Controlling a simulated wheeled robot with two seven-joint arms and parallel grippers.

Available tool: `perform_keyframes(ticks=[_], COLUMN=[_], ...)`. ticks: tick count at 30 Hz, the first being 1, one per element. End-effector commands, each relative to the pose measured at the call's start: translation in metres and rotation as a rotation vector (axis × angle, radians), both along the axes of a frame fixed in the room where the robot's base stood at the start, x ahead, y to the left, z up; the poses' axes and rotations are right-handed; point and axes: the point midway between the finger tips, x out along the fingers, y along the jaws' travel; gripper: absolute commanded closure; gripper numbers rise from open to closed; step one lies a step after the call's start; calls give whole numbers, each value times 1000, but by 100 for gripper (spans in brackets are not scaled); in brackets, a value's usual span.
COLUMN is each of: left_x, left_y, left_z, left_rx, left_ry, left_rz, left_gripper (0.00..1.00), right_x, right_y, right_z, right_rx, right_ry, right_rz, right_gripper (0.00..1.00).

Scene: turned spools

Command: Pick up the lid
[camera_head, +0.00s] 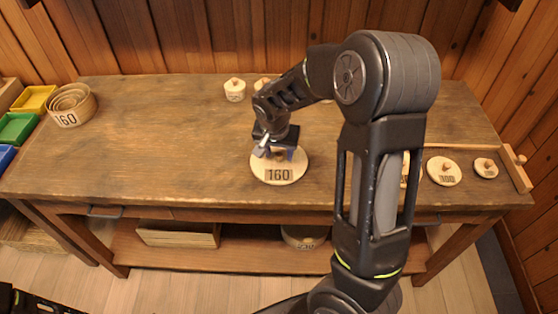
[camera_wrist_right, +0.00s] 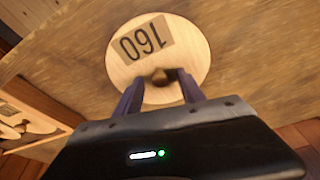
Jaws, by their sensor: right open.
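The lid (camera_head: 292,178) is a pale round wooden disc marked 160, lying flat on the workbench near its front middle. It also shows in the right wrist view (camera_wrist_right: 185,55), with a small brown knob at its centre. My right gripper (camera_head: 277,153) is over the lid. In the right wrist view its two fingers (camera_wrist_right: 160,84) are open, one on each side of the knob; I cannot tell whether they touch it. My left gripper's fingers are out of view; only a dark part of my left arm shows at the bottom left.
Nested round boxes marked 160 (camera_head: 72,105) stand at the workbench's (camera_head: 170,140) left end. Small lidded pots (camera_head: 234,91) stand at the back. Smaller lids (camera_head: 443,171) lie at the right by a wooden rail (camera_head: 460,146). The bench left of the lid is clear.

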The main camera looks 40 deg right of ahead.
Motion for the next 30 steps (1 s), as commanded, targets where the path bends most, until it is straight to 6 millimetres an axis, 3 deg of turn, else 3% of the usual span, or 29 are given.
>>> perform_keyframes(ticks=[11,28,30], left_x=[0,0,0], left_y=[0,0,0], left_z=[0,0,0], left_rx=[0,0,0], left_ry=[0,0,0], left_rz=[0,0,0], left_gripper=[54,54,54], right_x=[0,0,0], right_y=[0,0,0], right_z=[0,0,0], right_rx=[0,0,0], right_ry=[0,0,0], right_rz=[0,0,0], right_gripper=[54,99,100])
